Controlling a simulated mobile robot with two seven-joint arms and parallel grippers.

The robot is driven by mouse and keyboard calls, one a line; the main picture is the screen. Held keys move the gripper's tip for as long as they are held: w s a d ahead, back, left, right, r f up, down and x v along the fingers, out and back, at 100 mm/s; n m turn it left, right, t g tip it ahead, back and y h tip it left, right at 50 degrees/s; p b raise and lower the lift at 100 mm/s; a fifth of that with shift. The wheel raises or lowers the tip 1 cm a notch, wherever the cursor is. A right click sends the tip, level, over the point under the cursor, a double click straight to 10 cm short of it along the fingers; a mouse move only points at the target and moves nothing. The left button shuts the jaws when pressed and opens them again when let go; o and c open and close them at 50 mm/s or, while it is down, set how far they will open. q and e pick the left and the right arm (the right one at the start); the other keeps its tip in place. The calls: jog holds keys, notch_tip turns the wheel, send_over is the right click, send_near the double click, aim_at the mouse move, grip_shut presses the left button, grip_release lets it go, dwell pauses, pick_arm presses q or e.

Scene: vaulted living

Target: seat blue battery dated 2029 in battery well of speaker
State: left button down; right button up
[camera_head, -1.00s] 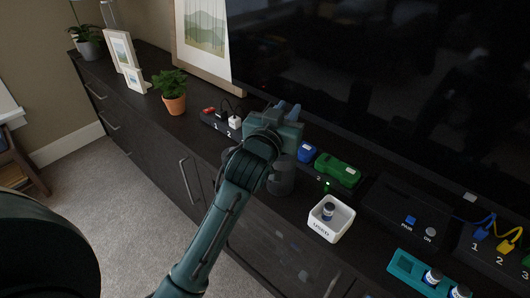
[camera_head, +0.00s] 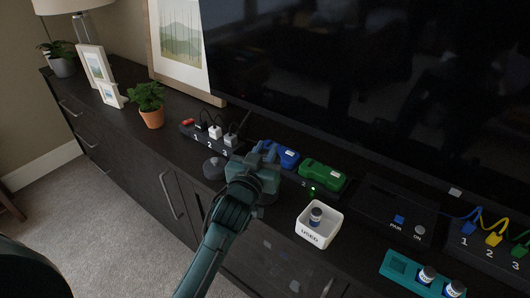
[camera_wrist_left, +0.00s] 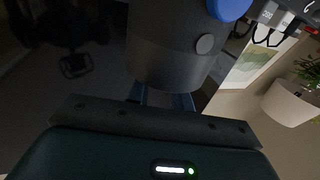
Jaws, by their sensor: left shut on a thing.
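My left gripper (camera_head: 262,165) is shut over the cabinet, just left of the blue case. Its fingers show in the left wrist view (camera_wrist_left: 164,98); their tips and most of the blue battery they hold are hidden. A dark grey cylinder with a round button, seemingly the speaker (camera_wrist_left: 165,55), stands close in front of the wrist camera. A rounded blue part (camera_wrist_left: 230,7) overlaps it at the picture's top. The battery well is out of sight. Two blue-banded batteries stand in the teal tray (camera_head: 396,265); their dates are unreadable. My right gripper is not in view.
A dark disc (camera_head: 215,168) lies left of my gripper. A blue case (camera_head: 284,155) and green case (camera_head: 322,175) lie behind. The white USED bin (camera_head: 312,238) holds one battery (camera_head: 315,215). A numbered power strip (camera_head: 208,137) stands left; the television (camera_head: 370,90) rises behind.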

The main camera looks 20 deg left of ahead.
pick_arm(q)
jog(key=c, duration=1.7)
grip_release()
jog(key=shift+f, duration=0.15)
jog(key=o, duration=0.5)
jog(key=shift+c, duration=0.2)
